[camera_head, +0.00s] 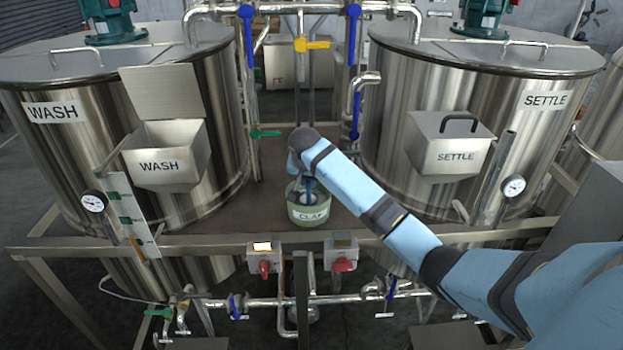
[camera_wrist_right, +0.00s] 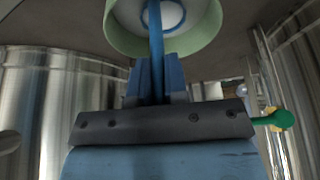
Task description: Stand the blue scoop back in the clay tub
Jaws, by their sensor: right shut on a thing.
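The clay tub (camera_head: 308,213) is a pale green round tub labelled "CLAY", standing on the brown deck between the two tanks. Its green rim and whitish inside also show at the top of the right wrist view (camera_wrist_right: 119,30). My right gripper (camera_wrist_right: 157,78) is shut on the handle of the blue scoop (camera_wrist_right: 156,40). The handle runs from the fingers over the tub's mouth, and a blue curved edge shows against the white inside. In the head view the gripper (camera_head: 307,180) is just above the tub, partly hidden by my wrist. Whether the scoop touches the bottom is hidden.
The WASH tank (camera_head: 60,150) stands left with its hopper (camera_head: 168,158) lid raised. The SETTLE tank (camera_head: 400,125) stands right with a closed hopper (camera_head: 449,145). A green valve handle (camera_head: 265,133) and pipes are behind the tub. Bare deck (camera_head: 262,205) lies left of it.

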